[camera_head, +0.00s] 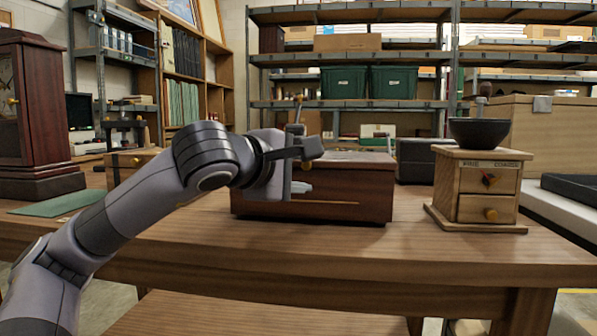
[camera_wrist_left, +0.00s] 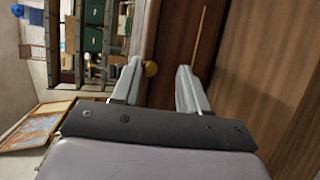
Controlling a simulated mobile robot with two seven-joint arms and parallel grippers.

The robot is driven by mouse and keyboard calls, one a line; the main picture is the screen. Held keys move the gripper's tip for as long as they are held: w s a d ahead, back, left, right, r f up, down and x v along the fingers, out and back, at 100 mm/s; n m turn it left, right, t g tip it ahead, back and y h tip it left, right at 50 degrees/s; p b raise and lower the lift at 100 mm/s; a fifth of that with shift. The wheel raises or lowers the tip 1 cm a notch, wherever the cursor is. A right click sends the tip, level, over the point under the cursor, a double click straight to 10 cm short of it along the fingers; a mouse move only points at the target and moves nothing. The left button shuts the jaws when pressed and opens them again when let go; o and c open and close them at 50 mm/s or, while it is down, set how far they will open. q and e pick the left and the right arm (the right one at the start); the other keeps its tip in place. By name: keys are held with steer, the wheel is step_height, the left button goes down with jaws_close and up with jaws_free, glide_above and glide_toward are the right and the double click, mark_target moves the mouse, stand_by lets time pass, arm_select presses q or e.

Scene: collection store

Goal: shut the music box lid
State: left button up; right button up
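The music box is a dark red-brown wooden box (camera_head: 350,190) in the middle of the table, with a thin light strip along its front. Its upper face shows as a pale, narrow sliver; my arm partly hides the box, and I cannot tell the lid's angle. My left gripper (camera_head: 301,160) is in front of the box's left part. My right gripper is out of view.
A small two-drawer wooden cabinet (camera_head: 487,187) with a black bowl (camera_head: 479,132) on top stands right of the box. A dark case clock (camera_head: 35,115) and a green mat (camera_head: 58,204) are at the left. The table's front (camera_head: 400,250) is clear.

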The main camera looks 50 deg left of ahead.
arm_select(q)
steer(key=v, duration=0.7)
steer(key=shift+s, duration=0.1)
stand_by(0.4)
